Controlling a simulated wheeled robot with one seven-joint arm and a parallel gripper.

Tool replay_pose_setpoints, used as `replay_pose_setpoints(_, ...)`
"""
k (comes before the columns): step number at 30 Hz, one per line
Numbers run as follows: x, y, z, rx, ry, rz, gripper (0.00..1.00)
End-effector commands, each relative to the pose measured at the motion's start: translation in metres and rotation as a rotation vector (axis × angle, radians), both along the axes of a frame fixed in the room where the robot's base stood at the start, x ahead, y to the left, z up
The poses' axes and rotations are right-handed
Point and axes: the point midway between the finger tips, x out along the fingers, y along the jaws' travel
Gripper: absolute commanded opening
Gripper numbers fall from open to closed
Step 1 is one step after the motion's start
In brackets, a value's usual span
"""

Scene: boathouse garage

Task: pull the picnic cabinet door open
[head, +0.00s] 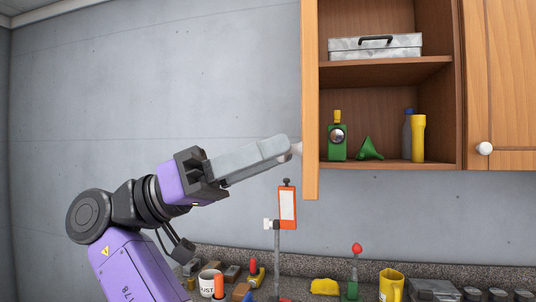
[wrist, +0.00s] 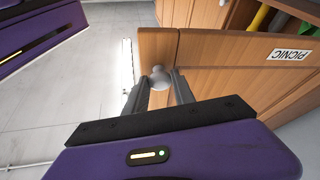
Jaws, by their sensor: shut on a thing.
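The picnic cabinet door (head: 310,110) stands swung out from the cabinet and shows nearly edge-on in the head view. In the wrist view the wooden door (wrist: 220,62) carries a white PICNIC label (wrist: 288,55), upside down in the picture. My gripper (head: 294,150) reaches the door from the left. In the wrist view its two fingers are shut on the pale round knob (wrist: 159,78). The open cabinet (head: 390,67) shows two shelf levels inside.
A metal case (head: 375,47) sits on the upper shelf. A green bottle (head: 338,142), green funnel (head: 369,150) and yellow torch (head: 418,138) stand below. The adjacent door (head: 500,80) is closed. A cluttered counter (head: 330,262) lies underneath; bare wall is left of the door.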

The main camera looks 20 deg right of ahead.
Motion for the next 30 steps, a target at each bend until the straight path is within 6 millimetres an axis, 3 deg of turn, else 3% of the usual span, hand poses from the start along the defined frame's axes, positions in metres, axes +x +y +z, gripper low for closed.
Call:
replay_pose_setpoints(1, -0.001, 0.000, 0.001, 0.000, -0.003, 0.001, 0.00)
replay_pose_setpoints(2, -0.001, 0.000, 0.001, 0.000, -0.003, 0.001, 0.35)
replay_pose_setpoints(5, 0.000, 0.000, 0.001, 0.000, -0.002, 0.002, 0.53)
replay_pose_setpoints(17, 0.001, 0.003, -0.001, 0.000, 0.000, 0.001, 0.53)
replay_pose_setpoints(30, 0.015, 0.050, -0.023, 0.001, 0.005, 0.007, 0.53)
